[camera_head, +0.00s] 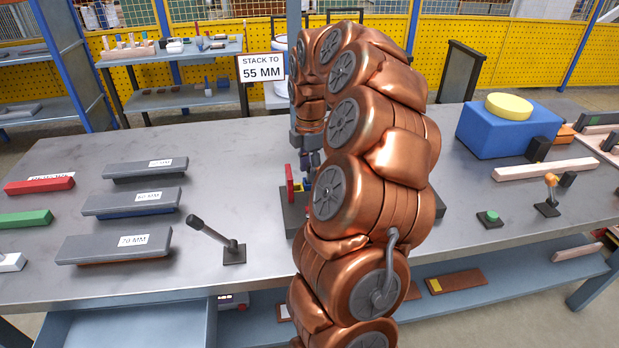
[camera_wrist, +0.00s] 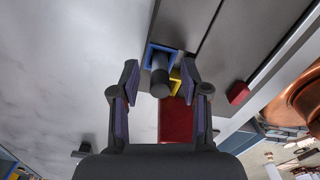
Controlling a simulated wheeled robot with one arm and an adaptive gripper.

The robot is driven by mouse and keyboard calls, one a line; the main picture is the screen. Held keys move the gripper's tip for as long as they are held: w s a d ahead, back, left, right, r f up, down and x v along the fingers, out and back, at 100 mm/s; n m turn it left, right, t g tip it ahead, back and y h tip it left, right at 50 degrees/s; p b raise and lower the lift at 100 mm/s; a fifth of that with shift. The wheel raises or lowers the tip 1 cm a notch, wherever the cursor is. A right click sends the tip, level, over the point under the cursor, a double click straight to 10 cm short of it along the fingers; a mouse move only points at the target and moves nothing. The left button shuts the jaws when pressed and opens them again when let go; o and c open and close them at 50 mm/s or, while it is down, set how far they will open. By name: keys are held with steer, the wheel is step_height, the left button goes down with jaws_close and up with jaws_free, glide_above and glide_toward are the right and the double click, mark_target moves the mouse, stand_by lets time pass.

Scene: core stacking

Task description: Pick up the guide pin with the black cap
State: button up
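In the wrist view a dark cylinder with a black end (camera_wrist: 160,77), which looks like the capped guide pin, stands by a blue bracket (camera_wrist: 151,52) and a yellow piece (camera_wrist: 175,79). My gripper (camera_wrist: 160,70) is open, with one finger on each side of the dark cylinder. A visible gap remains on both sides. In the head view my gripper (camera_head: 310,160) is over the fixture on the dark base plate (camera_head: 292,212), near an upright red piece (camera_head: 290,184). My copper arm hides much of the fixture there, and the pin cannot be made out.
A red block (camera_wrist: 176,122) lies below the cylinder in the wrist view, and a small red block (camera_wrist: 238,92) is to its right. In the head view, a lever (camera_head: 213,234) and labelled grey bars (camera_head: 115,245) are left; a blue box (camera_head: 505,132) is right.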

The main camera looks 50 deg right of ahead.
jaws_close()
stand_by(0.4)
